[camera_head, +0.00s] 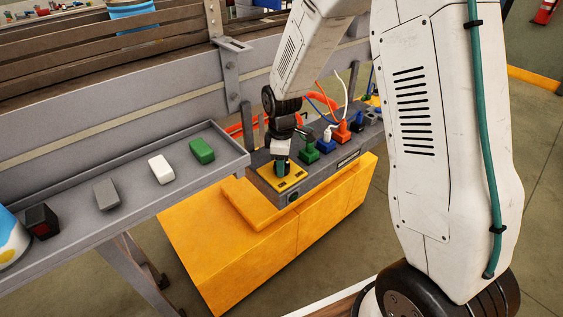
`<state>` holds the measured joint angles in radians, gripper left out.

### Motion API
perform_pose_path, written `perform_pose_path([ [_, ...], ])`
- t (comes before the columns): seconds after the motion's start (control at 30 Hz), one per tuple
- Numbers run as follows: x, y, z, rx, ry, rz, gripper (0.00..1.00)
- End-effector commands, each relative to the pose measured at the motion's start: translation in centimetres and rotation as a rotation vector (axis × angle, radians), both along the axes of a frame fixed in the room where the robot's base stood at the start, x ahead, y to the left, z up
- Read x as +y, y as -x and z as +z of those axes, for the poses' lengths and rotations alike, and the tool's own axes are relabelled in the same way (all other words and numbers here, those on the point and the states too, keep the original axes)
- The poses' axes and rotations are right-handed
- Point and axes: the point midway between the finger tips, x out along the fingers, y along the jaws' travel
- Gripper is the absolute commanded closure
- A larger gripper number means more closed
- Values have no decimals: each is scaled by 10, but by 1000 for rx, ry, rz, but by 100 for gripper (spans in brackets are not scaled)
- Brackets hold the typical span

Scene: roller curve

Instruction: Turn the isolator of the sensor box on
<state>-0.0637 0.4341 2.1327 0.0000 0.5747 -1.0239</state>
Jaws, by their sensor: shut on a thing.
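The sensor box (313,176) is a long dark grey box with a yellow plate (287,184) at its near left end. My gripper (281,166) points down over this plate, at the end of my white arm. It is shut on the isolator's handle, which its fingers mostly hide. I cannot tell which way the handle is turned. Green, blue and red plugs with cables stand in a row on the box, just right of my gripper.
The box sits on a yellow cabinet (240,255). A grey tray (120,218) at left bears a green block (202,151), a white block (161,169), a grey block (107,194) and a dark block (41,221). The conveyor's side rail (100,115) runs behind. Loose cables arch close to my gripper.

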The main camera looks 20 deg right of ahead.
Motion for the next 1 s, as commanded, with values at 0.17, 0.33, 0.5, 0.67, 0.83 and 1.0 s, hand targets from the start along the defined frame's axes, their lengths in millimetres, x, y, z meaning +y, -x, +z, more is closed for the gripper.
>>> perform_pose_path([
  [0.17, 0, 0, 0, 0, 0, -55, 79],
  [0.33, 0, 0, 0, 0, 0, -164, 79],
  [0.5, 0, 0, 0, 0, 0, -314, 79],
  [0.67, 0, 0, 0, 0, 0, -466, 79],
  [0.83, 0, 0, 0, 1, 1, -629, 79],
  [1.0, 0, 0, 0, 1, 1, -790, 79],
])
